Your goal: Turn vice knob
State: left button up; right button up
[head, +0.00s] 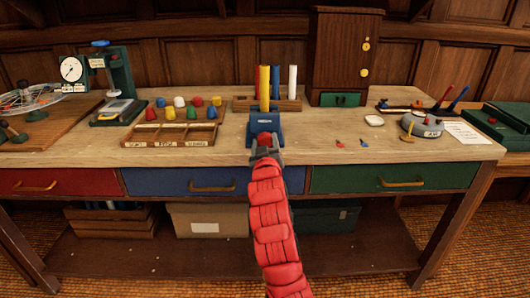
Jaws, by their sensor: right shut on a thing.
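A blue vice (264,124) stands at the front middle of the wooden workbench. A red knob (264,140) sits low on its front. My right gripper (265,147), at the end of the red padded arm, reaches up from below and is shut on the red knob. The gripper and arm hide the lower front of the vice and part of the knob. My left gripper is not in view.
The workbench (228,152) has red, blue and green drawers along its front. A partitioned wooden tray (171,134) and several coloured pegs stand left of the vice. A rack of coloured rods (266,85) stands behind it.

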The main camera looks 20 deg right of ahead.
jog(key=m+b, duration=0.1)
jog(key=m, duration=0.1)
jog(key=m+b, duration=0.1)
jog(key=shift+f+m+b, duration=0.2)
jog(key=shift+m+b, duration=0.15)
jog(key=shift+m, duration=0.05)
jog(key=m+b, duration=0.2)
jog(key=m, duration=0.2)
jog(key=shift+m, duration=0.3)
jog(key=m, duration=0.2)
jog(key=shift+m+b, duration=0.3)
jog(key=shift+b, duration=0.1)
jog(key=shift+r+m, duration=0.1)
jog(key=shift+m, duration=0.8)
jog(key=m, duration=0.4)
jog(key=shift+m+p, duration=0.3)
jog(key=o, duration=1.4)
jog(key=shift+c, duration=0.2)
jog(key=shift+d, duration=0.1)
